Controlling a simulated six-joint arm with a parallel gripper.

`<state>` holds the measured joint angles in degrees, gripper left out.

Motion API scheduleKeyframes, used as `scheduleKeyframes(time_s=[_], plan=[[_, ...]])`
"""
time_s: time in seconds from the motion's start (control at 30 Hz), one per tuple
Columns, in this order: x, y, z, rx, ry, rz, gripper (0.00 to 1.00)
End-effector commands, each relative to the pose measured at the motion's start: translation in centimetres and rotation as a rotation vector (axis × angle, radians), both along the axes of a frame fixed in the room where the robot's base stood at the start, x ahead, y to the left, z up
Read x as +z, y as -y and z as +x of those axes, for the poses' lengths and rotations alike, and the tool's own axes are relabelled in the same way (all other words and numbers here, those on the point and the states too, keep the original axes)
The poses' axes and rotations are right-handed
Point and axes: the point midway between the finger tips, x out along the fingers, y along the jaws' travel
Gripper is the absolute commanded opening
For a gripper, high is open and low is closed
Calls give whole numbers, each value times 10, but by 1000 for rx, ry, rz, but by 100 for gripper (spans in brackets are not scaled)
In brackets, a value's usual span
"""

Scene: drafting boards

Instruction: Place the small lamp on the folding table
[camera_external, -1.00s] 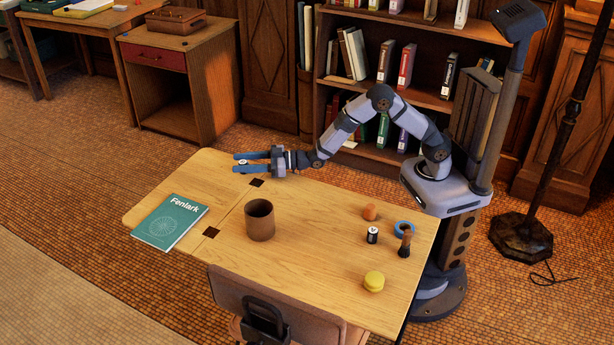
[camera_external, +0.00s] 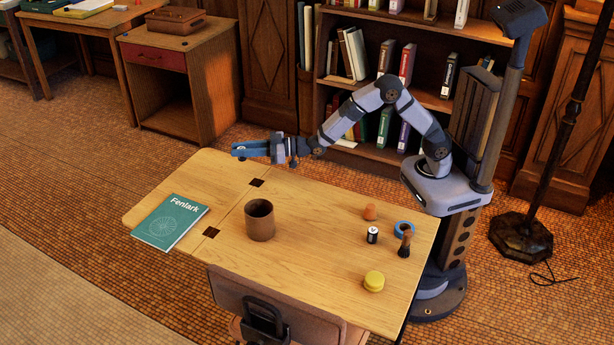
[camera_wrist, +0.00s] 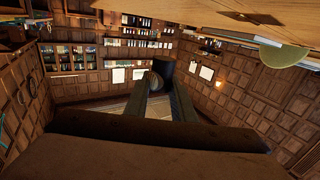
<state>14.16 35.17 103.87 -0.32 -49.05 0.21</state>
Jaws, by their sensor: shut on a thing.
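My gripper (camera_external: 236,151) is held out level near the far edge of the wooden table (camera_external: 315,215), with dark hinges across its top. Its fingers are shut on a small dark thing, which shows between the fingertips in the wrist view (camera_wrist: 163,68). The fingers largely hide this thing in the external view, and I cannot tell for certain that it is the small lamp. No other small lamp is clear on the table. The table's edge also shows at the top right of the wrist view (camera_wrist: 215,10).
On the table are a green book (camera_external: 170,221), a brown mug (camera_external: 260,220), a yellow round thing (camera_external: 374,281), a blue ring (camera_external: 404,227), a battery (camera_external: 373,234), an orange-brown piece (camera_external: 369,212) and a dark brush-like thing (camera_external: 406,243). A chair (camera_external: 270,305) stands in front.

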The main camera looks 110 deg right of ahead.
Motion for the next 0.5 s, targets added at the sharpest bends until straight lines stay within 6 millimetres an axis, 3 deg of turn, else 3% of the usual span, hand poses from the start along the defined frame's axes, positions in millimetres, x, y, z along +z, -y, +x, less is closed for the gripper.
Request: scheduleKeyframes(time_s=[0.03, 0.2, 0.5], plan=[[13, 0, 0, 0, 5, -1, 0], [35, 0, 0, 0, 4, -1, 0], [46, 0, 0, 0, 1, 0, 0]])
